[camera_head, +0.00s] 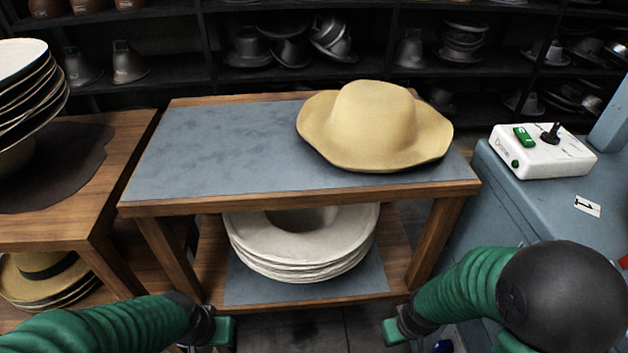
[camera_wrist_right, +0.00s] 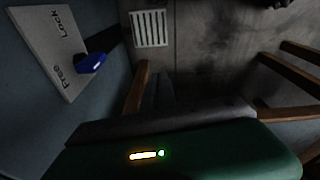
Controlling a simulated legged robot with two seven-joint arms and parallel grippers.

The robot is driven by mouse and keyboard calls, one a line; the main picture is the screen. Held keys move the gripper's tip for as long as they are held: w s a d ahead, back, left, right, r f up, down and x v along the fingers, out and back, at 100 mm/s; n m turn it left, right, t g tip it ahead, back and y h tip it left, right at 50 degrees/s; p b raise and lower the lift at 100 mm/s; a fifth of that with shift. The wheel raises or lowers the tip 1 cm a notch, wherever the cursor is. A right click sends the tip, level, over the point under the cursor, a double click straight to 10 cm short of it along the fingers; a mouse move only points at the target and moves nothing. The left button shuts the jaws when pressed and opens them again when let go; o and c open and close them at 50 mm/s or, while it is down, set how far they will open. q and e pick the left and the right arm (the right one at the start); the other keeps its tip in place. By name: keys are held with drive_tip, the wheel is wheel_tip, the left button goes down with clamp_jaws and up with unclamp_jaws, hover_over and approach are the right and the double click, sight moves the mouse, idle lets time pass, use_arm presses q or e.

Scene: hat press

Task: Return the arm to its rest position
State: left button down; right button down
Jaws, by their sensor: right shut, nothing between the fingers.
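My left gripper (camera_head: 224,332) is low in the head view, in front of the wooden table. Only a green part of it shows, and I cannot tell whether its jaws are open or shut. My right gripper (camera_head: 392,332) is low to the right of it, below the table's front edge. It is shut and empty. In the right wrist view my right gripper (camera_wrist_right: 190,155) fills the bottom as a green and dark block. Both arms are bent low and apart from the table (camera_head: 150,208). Neither gripper touches a hat.
A tan hat (camera_head: 375,125) lies on the table's grey top; white hats (camera_head: 300,250) are stacked on its lower shelf. A blue-grey machine (camera_head: 520,215) with a white control box (camera_head: 545,155) stands right. The right wrist view shows a Lock/Free plate (camera_wrist_right: 42,45) with a blue knob (camera_wrist_right: 92,64).

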wheel_tip(320, 180, up, 51)
drive_tip(key=s+m+t+p, duration=0.1)
drive_tip(key=s+m+p, duration=0.1)
drive_tip(key=p, duration=3.9)
drive_tip(key=shift+s+a+m, duration=0.25)
drive_tip(key=shift+s+m, duration=0.05)
drive_tip(key=shift+s, duration=0.1)
